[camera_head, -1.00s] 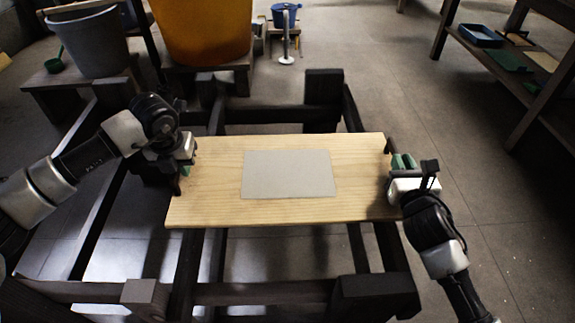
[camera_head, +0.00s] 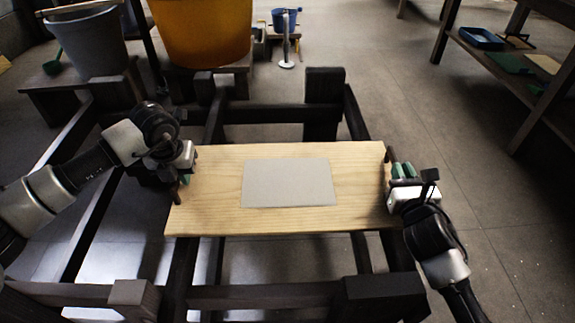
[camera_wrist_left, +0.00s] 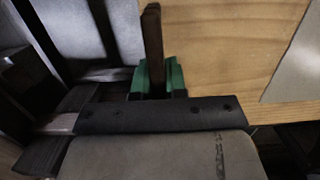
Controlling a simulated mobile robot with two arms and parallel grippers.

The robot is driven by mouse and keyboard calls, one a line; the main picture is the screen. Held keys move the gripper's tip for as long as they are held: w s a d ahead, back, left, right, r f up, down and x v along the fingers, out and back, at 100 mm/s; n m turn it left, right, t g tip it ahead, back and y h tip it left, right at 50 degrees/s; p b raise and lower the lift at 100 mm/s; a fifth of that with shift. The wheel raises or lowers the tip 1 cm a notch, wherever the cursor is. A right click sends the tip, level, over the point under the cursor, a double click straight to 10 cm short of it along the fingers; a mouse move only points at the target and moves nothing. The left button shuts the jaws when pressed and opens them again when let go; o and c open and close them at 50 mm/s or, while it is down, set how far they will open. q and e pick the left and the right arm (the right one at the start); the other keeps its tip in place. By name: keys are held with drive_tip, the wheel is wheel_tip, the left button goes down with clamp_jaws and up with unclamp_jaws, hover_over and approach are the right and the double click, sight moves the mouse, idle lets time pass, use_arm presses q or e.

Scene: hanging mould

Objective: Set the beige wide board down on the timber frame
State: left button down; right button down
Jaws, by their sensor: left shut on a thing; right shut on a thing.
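The beige wide board (camera_head: 210,215) is a flat wooden panel with a grey rectangular sheet (camera_head: 289,183) on it. It lies roughly level over the dark timber frame (camera_head: 270,114) in the head view; whether it touches the rails cannot be told. My left gripper (camera_head: 183,172) is shut on the board's left edge. In the left wrist view its green-padded fingers (camera_wrist_left: 157,78) are at the edge of the board (camera_wrist_left: 225,45). My right gripper (camera_head: 393,180) is shut on the board's right edge. The board hides the frame's middle.
An orange tub (camera_head: 203,30) and a grey bucket (camera_head: 88,45) stand on low stands behind the frame. A blue bucket (camera_head: 285,18) is further back. A dark shelf (camera_head: 530,85) with trays stands at right. The floor between frame and shelf is clear.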

use_arm(q)
drive_tip(key=shift+a+f, duration=0.15)
drive_tip(key=shift+f, duration=0.35)
use_arm(e)
drive_tip(key=shift+d+f, duration=0.1)
drive_tip(key=shift+f, duration=0.35)
use_arm(q)
drive_tip(key=c, duration=1.2)
unclamp_jaws()
drive_tip(key=shift+r, duration=0.1)
use_arm(e)
drive_tip(key=c, duration=1.2)
unclamp_jaws()
use_arm(q)
drive_tip(key=shift+o, duration=0.2)
drive_tip(key=shift+r, duration=0.1)
use_arm(e)
drive_tip(key=shift+o, duration=0.2)
use_arm(q)
drive_tip(key=r, duration=0.3)
drive_tip(key=s+r, duration=0.1)
drive_tip(key=r, duration=0.7)
drive_tip(key=shift+s+r, duration=0.2)
drive_tip(key=shift+s, duration=0.15)
drive_tip(key=shift+r, duration=0.1)
use_arm(e)
drive_tip(key=shift+s, duration=0.2)
drive_tip(key=s, duration=1.1)
drive_tip(key=shift+s+d, duration=0.25)
drive_tip(key=shift+s, duration=0.05)
